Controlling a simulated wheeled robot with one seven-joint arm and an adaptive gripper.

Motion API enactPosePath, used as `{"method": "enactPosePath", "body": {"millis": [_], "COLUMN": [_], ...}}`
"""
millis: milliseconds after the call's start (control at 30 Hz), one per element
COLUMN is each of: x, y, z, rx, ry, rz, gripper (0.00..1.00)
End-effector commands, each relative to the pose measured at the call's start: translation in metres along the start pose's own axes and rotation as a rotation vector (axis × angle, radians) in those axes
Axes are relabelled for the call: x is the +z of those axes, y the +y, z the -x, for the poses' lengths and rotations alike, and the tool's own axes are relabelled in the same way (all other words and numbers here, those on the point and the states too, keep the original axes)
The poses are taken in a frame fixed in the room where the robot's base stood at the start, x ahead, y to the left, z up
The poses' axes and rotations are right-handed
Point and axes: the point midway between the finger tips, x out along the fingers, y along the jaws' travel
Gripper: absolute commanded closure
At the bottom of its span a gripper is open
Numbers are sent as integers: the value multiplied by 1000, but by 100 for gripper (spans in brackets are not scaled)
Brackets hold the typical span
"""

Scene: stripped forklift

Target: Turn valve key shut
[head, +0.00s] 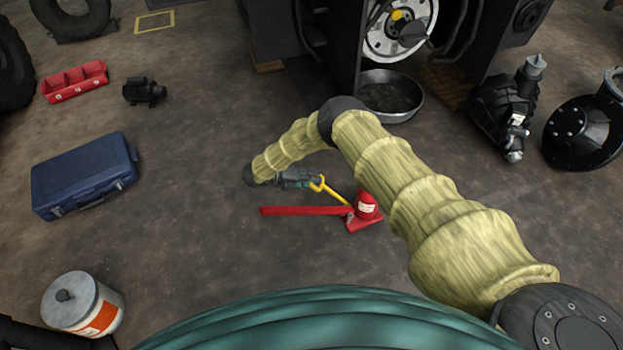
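A red bottle jack (367,206) stands upright on the floor below the middle of the head view, partly behind my arm. A thin yellow key (335,194) slants from the jack's lower left side up to a bent or looped end. My gripper (314,182) is at that looped end, with its fingertips at or touching the yellow. The fingers are too small to tell whether they are closed on it. Where the key meets the jack is too small to make out.
A long red bar (305,211) extends left from the jack, just below my gripper. A metal drain pan (388,97) lies behind, under the wheel hub (400,30). A blue case (85,175) lies on the left. The floor between case and jack is clear.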

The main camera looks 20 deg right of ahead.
Motion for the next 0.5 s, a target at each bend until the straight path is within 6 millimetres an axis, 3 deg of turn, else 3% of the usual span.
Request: {"method": "enactPosePath", "body": {"millis": [500], "x": [0], "y": [0], "z": [83], "rx": [2], "ry": [-2], "rz": [0], "gripper": [65]}}
